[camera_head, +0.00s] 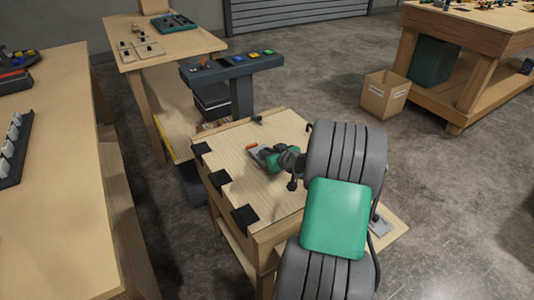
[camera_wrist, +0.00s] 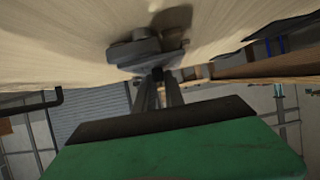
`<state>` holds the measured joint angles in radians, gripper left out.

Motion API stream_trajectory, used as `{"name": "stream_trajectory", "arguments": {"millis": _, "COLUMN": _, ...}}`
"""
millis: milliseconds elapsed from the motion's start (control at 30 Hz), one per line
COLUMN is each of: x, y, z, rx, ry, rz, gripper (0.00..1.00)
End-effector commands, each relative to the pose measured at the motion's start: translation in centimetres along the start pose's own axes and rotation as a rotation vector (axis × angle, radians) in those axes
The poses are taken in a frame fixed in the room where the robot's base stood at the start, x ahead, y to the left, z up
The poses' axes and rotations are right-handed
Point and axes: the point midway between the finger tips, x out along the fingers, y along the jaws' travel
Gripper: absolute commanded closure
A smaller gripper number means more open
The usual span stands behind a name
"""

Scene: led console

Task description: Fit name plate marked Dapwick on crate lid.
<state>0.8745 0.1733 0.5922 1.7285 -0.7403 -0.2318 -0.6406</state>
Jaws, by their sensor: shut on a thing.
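The crate lid (camera_head: 270,133) is a pale wooden board with black fittings along its left side. My gripper (camera_head: 262,156), green and grey, is low over the middle of the lid. It is shut on a small grey piece (camera_head: 254,150), and no marking on it can be read. In the wrist view my gripper's fingers (camera_wrist: 158,88) reach toward a dark grey part (camera_wrist: 147,52) close to the pale wood surface. Whether the piece touches the lid cannot be told. A separate grey plate (camera_head: 380,226) lies on a wooden ledge right of the crate, partly hidden by my arm.
A small dark object (camera_head: 256,119) lies at the lid's far edge. A console (camera_head: 232,66) with coloured buttons stands behind the crate. Workbenches stand at left (camera_head: 75,130) and far right (camera_head: 470,35). A cardboard box (camera_head: 384,95) is on the open floor.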

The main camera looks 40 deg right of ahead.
Motion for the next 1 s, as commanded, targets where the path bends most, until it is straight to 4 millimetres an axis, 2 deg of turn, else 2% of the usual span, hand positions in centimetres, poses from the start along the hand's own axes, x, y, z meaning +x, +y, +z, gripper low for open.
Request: {"name": "stream_trajectory", "arguments": {"millis": 1000, "x": 0.53, "y": 0.0, "z": 1.07, "rx": 0.0, "ry": 0.0, "rz": 0.0, "gripper": 1.0}}
